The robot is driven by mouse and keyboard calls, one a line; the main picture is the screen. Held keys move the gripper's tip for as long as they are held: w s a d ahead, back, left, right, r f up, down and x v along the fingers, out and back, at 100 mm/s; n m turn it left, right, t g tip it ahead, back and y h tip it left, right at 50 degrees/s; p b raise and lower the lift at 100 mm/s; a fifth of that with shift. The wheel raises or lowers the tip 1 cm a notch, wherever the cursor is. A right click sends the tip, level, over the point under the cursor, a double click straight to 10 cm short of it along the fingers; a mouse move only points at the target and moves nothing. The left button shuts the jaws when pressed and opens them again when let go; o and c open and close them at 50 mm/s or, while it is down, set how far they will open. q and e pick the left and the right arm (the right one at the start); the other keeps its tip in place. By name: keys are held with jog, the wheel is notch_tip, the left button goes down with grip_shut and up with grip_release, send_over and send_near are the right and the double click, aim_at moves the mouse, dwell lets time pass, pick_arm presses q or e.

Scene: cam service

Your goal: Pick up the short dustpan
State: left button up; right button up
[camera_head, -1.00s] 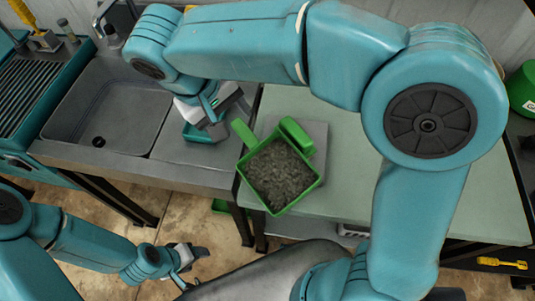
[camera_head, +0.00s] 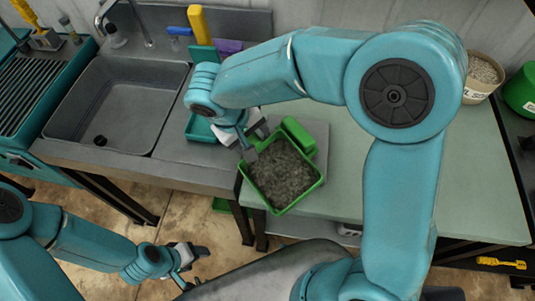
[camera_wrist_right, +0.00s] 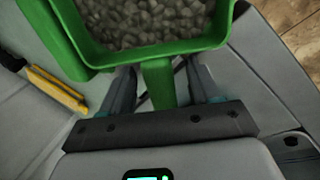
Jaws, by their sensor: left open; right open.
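A green square pan (camera_head: 256,193) filled with grey gravel, seemingly the short dustpan, rests on a grey plate on the workbench. Its stubby green handle (camera_wrist_right: 158,88) shows in the right wrist view, lying between my spread right fingers with space on both sides. My right gripper (camera_head: 252,142) is open at the pan's upper left side in the head view and hides most of the handle. My left gripper (camera_head: 197,257) is open and empty, low over the floor in front of the bench, away from the pan.
A green block-like piece (camera_head: 298,136) sits against the pan's upper right side. A teal tray (camera_head: 198,129) stands left of my right gripper, near the sink (camera_head: 115,110). A gravel bucket (camera_head: 482,76) stands at the back right. The bench's right part is clear.

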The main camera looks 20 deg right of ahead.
grip_shut()
jog(key=shift+w+r, duration=0.1)
jog(key=shift+r, duration=0.15)
notch_tip(320, 180, up, 20)
jog(key=p, duration=0.1)
jog(key=shift+f, duration=0.2)
